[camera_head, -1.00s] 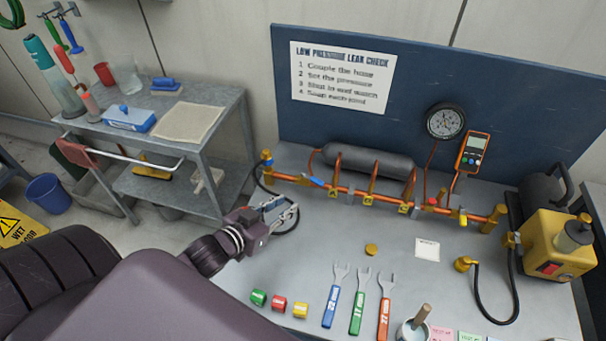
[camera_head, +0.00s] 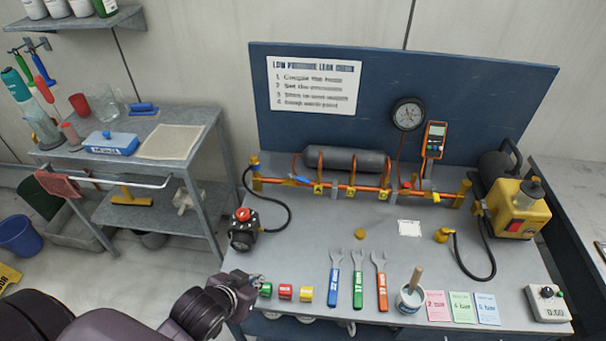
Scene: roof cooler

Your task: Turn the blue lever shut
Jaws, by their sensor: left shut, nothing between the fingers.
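The small blue lever (camera_head: 300,180) sits on the copper pipe (camera_head: 345,188), near the pipe's left end. It looks slightly tilted to the pipe, but it is too small to tell its exact angle. My left gripper (camera_head: 256,281) is shut and empty at the bench's front left edge, beside the green block. It is well in front of the lever and apart from it. My right gripper is not in view.
A black device with a red knob (camera_head: 243,228) stands between my left gripper and the pipe's left end, a black hose behind it. Coloured blocks (camera_head: 285,292), wrenches (camera_head: 357,285) and a pot (camera_head: 410,299) line the front. The bench (camera_head: 315,232) is clear mid-left.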

